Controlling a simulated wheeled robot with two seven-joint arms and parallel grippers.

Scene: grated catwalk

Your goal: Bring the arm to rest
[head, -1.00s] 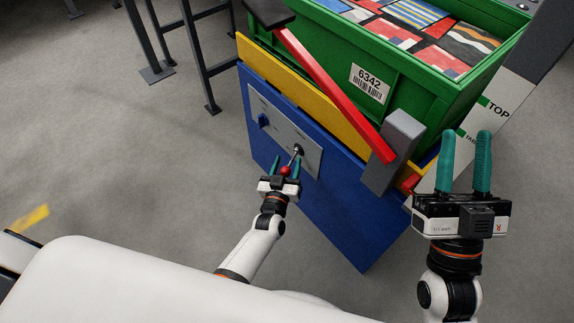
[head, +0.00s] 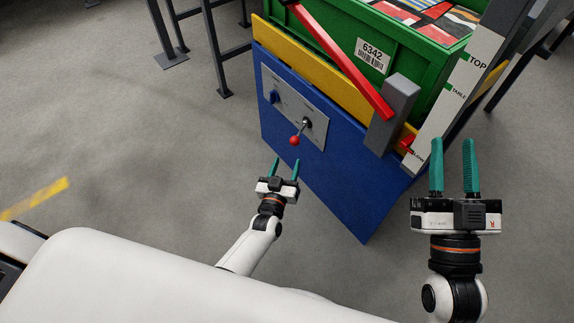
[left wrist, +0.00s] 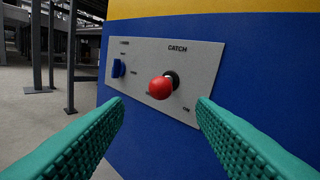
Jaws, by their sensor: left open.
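My left gripper (head: 285,169) is open and empty, with its teal fingers apart. It is just short of the red-knobbed lever (head: 295,140) on the grey panel (head: 278,93) of the blue cabinet. In the left wrist view the red knob (left wrist: 161,88) shows ahead between the fingers, clear of both, near the word CATCH. My right gripper (head: 455,167) is raised at the right, its two teal fingers upright and apart with nothing between them.
A blue rotary switch (head: 273,97) sits left of the lever. A green crate (head: 400,70) with packed contents is behind a sloping red bar (head: 345,63). The floor at the left is clear.

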